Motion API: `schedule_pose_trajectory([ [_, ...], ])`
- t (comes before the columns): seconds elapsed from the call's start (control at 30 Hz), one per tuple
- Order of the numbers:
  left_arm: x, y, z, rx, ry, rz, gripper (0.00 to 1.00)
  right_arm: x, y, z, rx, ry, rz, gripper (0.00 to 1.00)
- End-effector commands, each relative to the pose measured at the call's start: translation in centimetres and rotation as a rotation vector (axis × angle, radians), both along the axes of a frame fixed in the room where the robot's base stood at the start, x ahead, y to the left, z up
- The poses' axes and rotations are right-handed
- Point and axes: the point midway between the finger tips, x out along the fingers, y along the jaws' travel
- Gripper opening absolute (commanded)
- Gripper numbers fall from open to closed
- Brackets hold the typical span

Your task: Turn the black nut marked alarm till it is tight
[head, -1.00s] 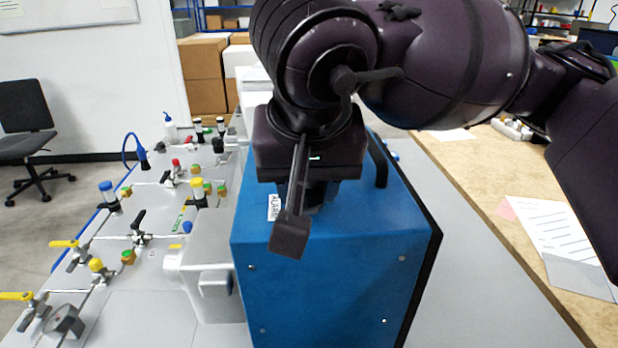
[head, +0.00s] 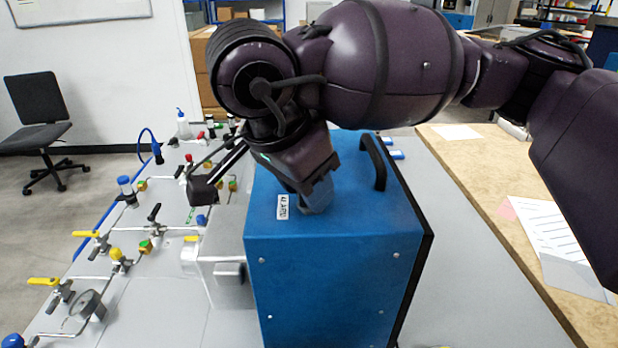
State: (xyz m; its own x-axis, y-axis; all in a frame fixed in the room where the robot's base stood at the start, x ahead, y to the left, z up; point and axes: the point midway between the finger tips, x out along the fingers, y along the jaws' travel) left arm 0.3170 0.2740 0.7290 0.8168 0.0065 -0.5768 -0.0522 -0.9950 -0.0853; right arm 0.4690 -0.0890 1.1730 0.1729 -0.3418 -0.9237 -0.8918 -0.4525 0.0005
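The blue analyser box (head: 330,262) stands on the grey bench, with a white label reading alarm (head: 283,207) on its top near the front left edge. My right arm comes in from the right, and its gripper (head: 316,203) points down at the box top just right of the label. The black nut is not visible; the gripper and wrist cover the area beside the label. I cannot tell whether the fingers hold it. My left gripper is not in view.
A black handle (head: 374,162) rises from the box top, right of the gripper. Left of the box, a panel holds several valves and tubes, including a yellow-handled valve (head: 44,282) and a gauge (head: 88,305). A wooden table (head: 470,160) with papers stands at the right.

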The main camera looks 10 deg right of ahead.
Motion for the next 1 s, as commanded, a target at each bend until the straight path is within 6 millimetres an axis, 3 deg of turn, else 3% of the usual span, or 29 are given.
schedule_pose_trajectory([
  [0.33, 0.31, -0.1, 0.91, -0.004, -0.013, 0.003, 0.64, 0.14, 0.08, 0.2, 0.001, -0.002, -0.14, 0.14],
  [0.87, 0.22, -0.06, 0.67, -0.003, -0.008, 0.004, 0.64, 0.19, 0.08, 0.15, 0.001, -0.003, -0.163, 0.14],
  [0.9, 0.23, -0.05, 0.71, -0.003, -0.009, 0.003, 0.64, 0.19, 0.08, 0.15, 0.002, -0.003, -0.163, 0.41],
  [1.0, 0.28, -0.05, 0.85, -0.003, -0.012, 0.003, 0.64, 0.18, 0.07, 0.12, 0.001, -0.002, -0.162, 0.56],
])
